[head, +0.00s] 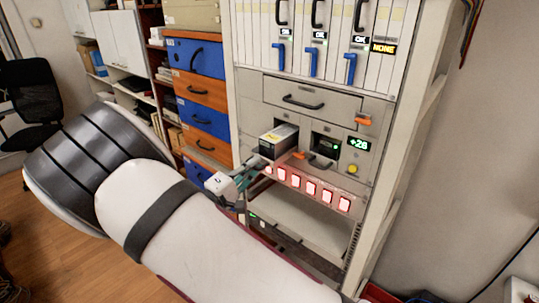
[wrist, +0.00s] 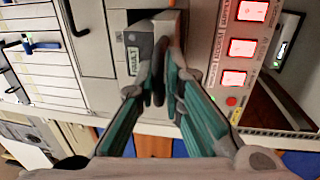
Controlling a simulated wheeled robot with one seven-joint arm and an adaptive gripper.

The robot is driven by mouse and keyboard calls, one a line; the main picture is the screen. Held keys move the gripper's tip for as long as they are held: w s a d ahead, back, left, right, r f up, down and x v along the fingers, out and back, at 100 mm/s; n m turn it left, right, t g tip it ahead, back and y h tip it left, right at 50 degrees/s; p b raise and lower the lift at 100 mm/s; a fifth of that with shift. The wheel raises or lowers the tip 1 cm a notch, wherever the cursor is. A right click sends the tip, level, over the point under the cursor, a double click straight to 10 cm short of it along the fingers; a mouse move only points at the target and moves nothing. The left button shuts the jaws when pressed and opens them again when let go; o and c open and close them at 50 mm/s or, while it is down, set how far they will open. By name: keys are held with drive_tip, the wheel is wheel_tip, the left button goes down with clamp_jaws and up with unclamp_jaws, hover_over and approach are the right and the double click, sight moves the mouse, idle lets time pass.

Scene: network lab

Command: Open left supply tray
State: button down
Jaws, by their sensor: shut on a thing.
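The left supply tray (head: 279,139) is a grey box with a dark front, and it sticks out from the rack's face in the head view. My gripper (head: 262,165) is at the low front of this tray. In the wrist view my gripper (wrist: 166,72) has its dark fingertips nearly together, shut at the tray's front. The fingers hide most of what they hold, which looks like the tray's handle. A small label plate (wrist: 133,61) shows beside the fingertips.
The right supply unit (head: 325,146) sits in its bay beside a green "+28" display (head: 357,144). Lit red buttons (head: 311,188) run below the trays. A closed drawer (head: 310,100) with an orange latch (head: 363,121) is above. Blue and orange drawers (head: 206,117) stand left.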

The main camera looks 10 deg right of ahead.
drive_tip(key=r+p+v, duration=0.1)
drive_tip(key=v, duration=0.8)
drive_tip(key=shift+s+a+r, duration=0.2)
drive_tip(key=shift+a+r, duration=0.3)
drive_tip(key=c, duration=1.7)
unclamp_jaws()
drive_tip(key=shift+f, duration=0.15)
drive_tip(key=shift+s+a, duration=0.1)
drive_tip(key=v, duration=1.1)
drive_tip(key=shift+s+a+f, duration=0.15)
drive_tip(key=shift+s+a, duration=0.05)
drive_tip(key=shift+a, duration=0.1)
